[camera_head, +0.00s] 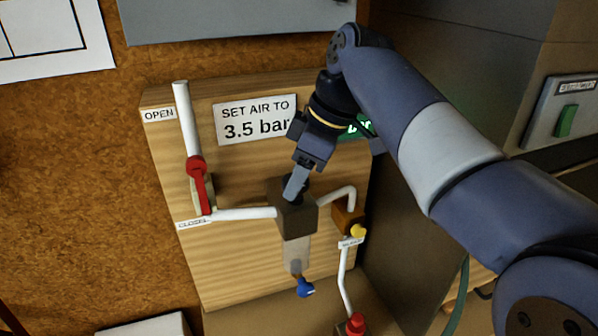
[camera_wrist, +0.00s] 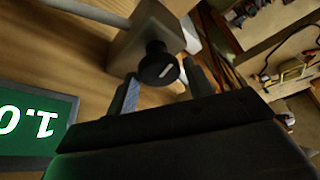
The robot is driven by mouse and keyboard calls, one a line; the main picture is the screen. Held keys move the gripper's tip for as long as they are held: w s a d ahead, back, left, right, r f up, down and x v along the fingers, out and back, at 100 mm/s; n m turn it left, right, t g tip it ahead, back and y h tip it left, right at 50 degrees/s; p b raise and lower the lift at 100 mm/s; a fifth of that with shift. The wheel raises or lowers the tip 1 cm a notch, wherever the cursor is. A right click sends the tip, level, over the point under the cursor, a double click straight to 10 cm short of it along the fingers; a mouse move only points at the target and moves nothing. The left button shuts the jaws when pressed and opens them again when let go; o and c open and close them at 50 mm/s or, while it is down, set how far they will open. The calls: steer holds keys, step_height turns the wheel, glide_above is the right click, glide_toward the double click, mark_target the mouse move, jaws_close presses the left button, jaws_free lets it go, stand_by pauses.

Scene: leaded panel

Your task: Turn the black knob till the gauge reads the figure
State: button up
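The black knob (camera_wrist: 158,66) sits on top of the grey regulator block (camera_head: 297,218) and has a pale mark on its face. In the head view the knob (camera_head: 291,187) is mostly hidden by my gripper (camera_head: 292,192). In the wrist view my gripper (camera_wrist: 160,85) is open, one finger on each side of the knob, with visible gaps. The green gauge display (camera_wrist: 35,122) appears inverted and reads 1.0; any further digits are cut off. In the head view the gauge (camera_head: 361,127) is mostly hidden by my arm. The sign (camera_head: 255,118) says "SET AIR TO 3.5 bar".
A red lever (camera_head: 201,190) on the left points down towards the lower label; an OPEN label (camera_head: 159,115) is above. White pipes, a yellow knob (camera_head: 358,231), a blue tap (camera_head: 305,288) and a red fitting (camera_head: 355,324) are nearby. A grey cabinet stands right.

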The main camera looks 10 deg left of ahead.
steer(key=c, duration=0.6)
steer(key=shift+m, duration=0.3)
steer(key=m+t, duration=0.1)
steer(key=m, duration=0.1)
steer(key=m+t+p, duration=0.1)
steer(key=m, duration=0.2)
steer(key=shift+s+r, duration=0.1)
steer(key=shift+s, duration=0.1)
steer(key=m+t+h, duration=0.1)
steer(key=m, duration=0.2)
steer(key=m+t+h+p, duration=0.1)
steer(key=m, duration=0.2)
steer(key=shift+s+a+m, duration=0.1)
steer(key=shift+a+m, duration=0.1)
steer(key=shift+m, duration=0.1)
steer(key=m+h, duration=0.1)
steer(key=m, duration=0.2)
steer(key=m+h, duration=0.1)
steer(key=m, duration=0.2)
steer(key=shift+a+t+h, duration=0.15)
steer(key=shift+t+h, duration=0.15)
steer(key=m+h, duration=0.1)
steer(key=m, duration=0.2)
steer(key=m+h, duration=0.1)
steer(key=m, duration=0.2)
steer(key=shift+a+g, duration=0.15)
steer(key=shift+g, duration=0.25)
steer(key=shift+m, duration=0.4)
